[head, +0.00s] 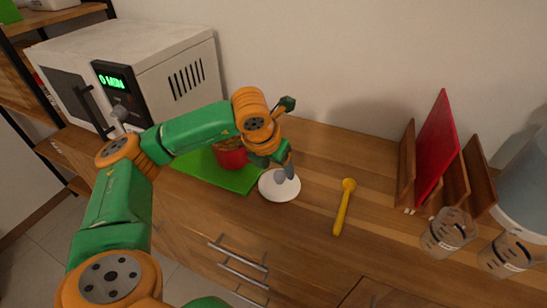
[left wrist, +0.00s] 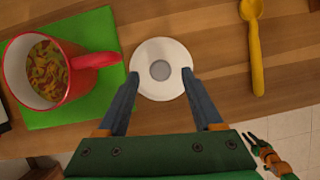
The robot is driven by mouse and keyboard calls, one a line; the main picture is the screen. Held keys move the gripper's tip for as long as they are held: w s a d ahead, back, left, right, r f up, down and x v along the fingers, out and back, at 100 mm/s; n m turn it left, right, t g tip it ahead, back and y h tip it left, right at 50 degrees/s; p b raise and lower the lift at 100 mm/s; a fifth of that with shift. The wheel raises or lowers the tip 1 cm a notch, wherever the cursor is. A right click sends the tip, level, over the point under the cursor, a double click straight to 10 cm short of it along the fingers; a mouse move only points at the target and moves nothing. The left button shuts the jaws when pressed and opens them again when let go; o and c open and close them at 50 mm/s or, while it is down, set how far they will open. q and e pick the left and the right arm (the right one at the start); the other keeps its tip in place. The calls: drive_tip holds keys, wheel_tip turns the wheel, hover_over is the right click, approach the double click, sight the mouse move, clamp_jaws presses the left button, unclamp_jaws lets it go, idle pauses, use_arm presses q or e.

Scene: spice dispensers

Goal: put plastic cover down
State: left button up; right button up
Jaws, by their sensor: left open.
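The plastic cover (head: 268,190) is a round white disc with a grey round centre, which shows well in the left wrist view (left wrist: 160,53). It appears to lie flat on the wooden counter, just right of a green board. My left gripper (head: 284,174) is directly above the cover, pointing down. In the left wrist view, its two dark fingers (left wrist: 161,78) are apart, one on each side of the disc's near part, with nothing clamped between them. A small green and orange part (left wrist: 270,155), seemingly of my right arm, shows at lower right; its jaws are unclear.
A red mug (left wrist: 50,70) with food inside stands on the green board (left wrist: 100,108), left of the cover. A yellow spoon (head: 343,208) lies to the right. A microwave (head: 178,80) stands at back left. A wooden rack (head: 465,184) and clear dispensers (head: 449,231) are at right.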

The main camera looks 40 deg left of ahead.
use_arm(q)
drive_tip(key=v, duration=0.9)
drive_tip(key=shift+s+r, duration=0.2)
drive_tip(key=shift+r, duration=0.15)
